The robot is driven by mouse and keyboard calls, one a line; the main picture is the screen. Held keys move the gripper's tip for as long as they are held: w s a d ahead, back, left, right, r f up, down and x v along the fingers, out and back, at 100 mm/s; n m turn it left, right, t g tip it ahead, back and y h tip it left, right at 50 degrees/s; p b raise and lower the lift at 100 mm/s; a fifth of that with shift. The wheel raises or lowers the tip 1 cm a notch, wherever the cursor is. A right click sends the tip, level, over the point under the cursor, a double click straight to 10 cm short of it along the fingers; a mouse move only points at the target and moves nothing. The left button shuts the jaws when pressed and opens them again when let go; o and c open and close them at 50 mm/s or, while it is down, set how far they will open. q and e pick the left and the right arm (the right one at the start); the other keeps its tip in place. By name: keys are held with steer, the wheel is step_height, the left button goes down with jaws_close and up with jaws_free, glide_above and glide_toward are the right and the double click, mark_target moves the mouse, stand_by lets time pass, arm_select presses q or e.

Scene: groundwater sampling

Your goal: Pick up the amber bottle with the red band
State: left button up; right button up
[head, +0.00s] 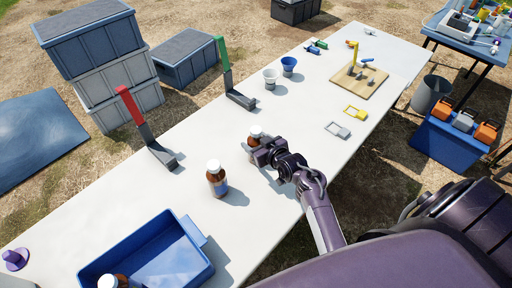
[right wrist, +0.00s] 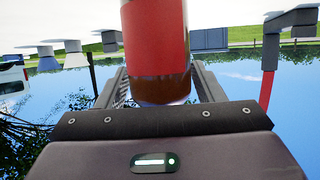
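The amber bottle with the red band shows in the right wrist view (right wrist: 157,45), large and between the fingers of my right gripper. In the head view its white cap and amber side (head: 254,135) show beyond my right gripper (head: 262,152), which hides much of it. The fingers lie on both sides of the bottle. I cannot tell whether they press on it, or whether its base touches the table. Another amber bottle (head: 216,180) with a white cap and bluish label stands nearer on the table. My left gripper is not in view.
The long white table (head: 200,235) holds a blue tray (head: 170,262) with a white-capped bottle (head: 108,282). Red (head: 132,108) and green (head: 223,55) upright stands line the far edge, near two cups (head: 288,64). A wooden board (head: 358,82) lies farther right.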

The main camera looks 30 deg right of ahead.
steer(key=c, duration=0.9)
steer(key=shift+r, duration=0.1)
step_height(320, 180, up, 20)
steer(key=shift+f+b, duration=0.1)
steer(key=shift+b, duration=0.25)
